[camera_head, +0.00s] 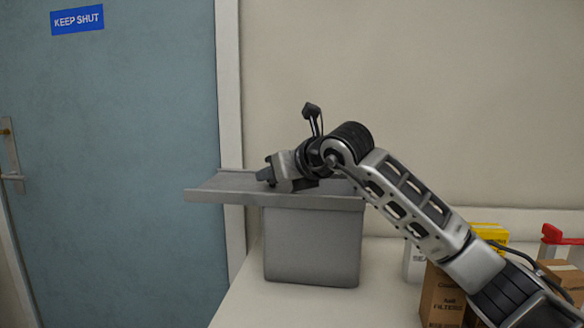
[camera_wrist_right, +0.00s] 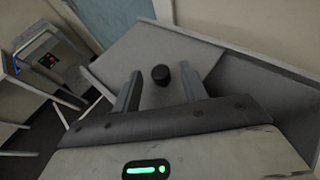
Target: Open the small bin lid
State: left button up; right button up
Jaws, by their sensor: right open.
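The small bin (camera_head: 312,245) is a grey box on the white table, and its flat grey lid (camera_head: 215,188) lies level at its top. The lid sticks out well past the bin's left side, over the table's edge. My right gripper (camera_head: 264,174) is low over the lid, pointing left. In the wrist view the open fingers of the right gripper (camera_wrist_right: 158,92) point at a black round knob (camera_wrist_right: 160,75) on the lid (camera_wrist_right: 140,55). The knob lies between the finger lines, with gaps on both sides. My left gripper is not in view.
Cardboard boxes (camera_head: 441,297), a yellow box (camera_head: 490,233) and a red-topped item (camera_head: 560,236) stand at the right of the table (camera_head: 300,306). A blue door (camera_head: 120,150) is at the left, and a wall stands behind the bin.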

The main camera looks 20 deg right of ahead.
pick_arm(q)
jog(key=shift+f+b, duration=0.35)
jog(key=shift+b, duration=0.65)
pick_arm(e)
jog(key=v, duration=1.5)
jog(key=shift+s, duration=0.35)
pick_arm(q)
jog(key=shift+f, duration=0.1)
pick_arm(e)
jog(key=shift+d, duration=0.1)
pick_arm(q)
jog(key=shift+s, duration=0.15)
